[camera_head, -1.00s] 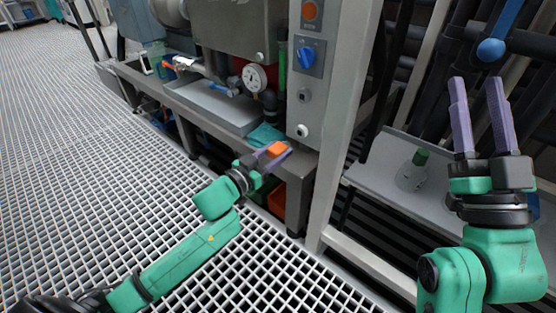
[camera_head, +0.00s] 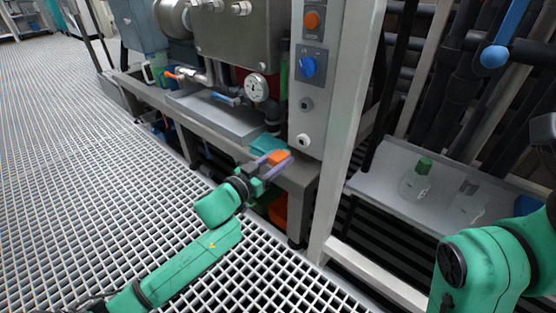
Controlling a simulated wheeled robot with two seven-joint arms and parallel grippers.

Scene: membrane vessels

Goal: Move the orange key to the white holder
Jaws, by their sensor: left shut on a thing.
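The orange key (camera_head: 277,157) is a small orange block between the purple fingers of my left gripper (camera_head: 275,163). The gripper is shut on it and holds it by the front edge of the grey bench, left of the grey control panel (camera_head: 317,100). A small white round fitting (camera_head: 303,141) is low on this panel; I cannot tell whether it is the white holder. My right arm is at the right edge. Only a dark part of what looks like its gripper shows there, and its fingers are out of frame.
A teal cloth (camera_head: 267,146) lies on the bench behind the key. A pressure gauge (camera_head: 256,88) and a grey tray (camera_head: 215,118) are further left. The panel has an orange button (camera_head: 312,20) and blue knob (camera_head: 307,67). A green-stoppered flask (camera_head: 416,181) stands on the right shelf.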

